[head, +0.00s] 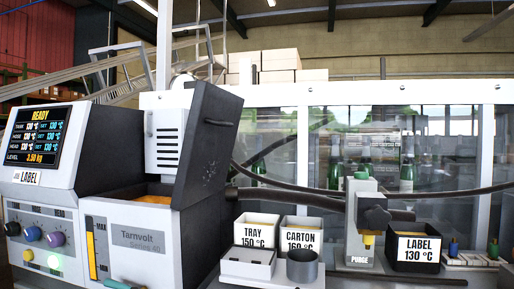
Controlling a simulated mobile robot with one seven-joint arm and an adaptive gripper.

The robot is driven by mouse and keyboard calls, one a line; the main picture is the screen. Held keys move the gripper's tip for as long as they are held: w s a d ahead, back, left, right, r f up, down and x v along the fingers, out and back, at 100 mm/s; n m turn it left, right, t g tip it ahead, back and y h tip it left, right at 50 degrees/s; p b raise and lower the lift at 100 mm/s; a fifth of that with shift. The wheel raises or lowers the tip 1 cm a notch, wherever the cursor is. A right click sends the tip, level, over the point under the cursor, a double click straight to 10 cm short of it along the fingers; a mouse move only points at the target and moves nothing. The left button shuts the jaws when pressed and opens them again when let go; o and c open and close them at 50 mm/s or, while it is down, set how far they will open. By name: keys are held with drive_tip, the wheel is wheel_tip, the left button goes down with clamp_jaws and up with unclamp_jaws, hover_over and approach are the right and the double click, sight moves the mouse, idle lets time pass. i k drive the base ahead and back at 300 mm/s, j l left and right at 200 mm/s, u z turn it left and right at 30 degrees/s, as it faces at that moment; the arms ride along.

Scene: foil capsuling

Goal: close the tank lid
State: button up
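The tank lid (205,145) is a dark grey panel that stands open, raised steeply and leaning to the right at the right side of the tank's mouth. The tank is part of the grey Tarnvolt machine (145,235). Yellow-orange material (160,188) shows inside the tank opening, below and left of the lid. A gauge (92,248) on the front has a yellow column and a MAX mark. The display (38,136) reads READY and a level of 3.50 kg. My gripper is not in view.
Right of the tank stand bins marked TRAY (254,235), CARTON (300,238) and LABEL (416,254), a grey cup (302,266) and a PURGE unit (361,220). Dark hoses (290,197) run rightward from behind the lid. Bottles (364,158) stand behind glass.

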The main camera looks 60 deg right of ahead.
sight(215, 112)
drive_tip(key=z, duration=1.5)
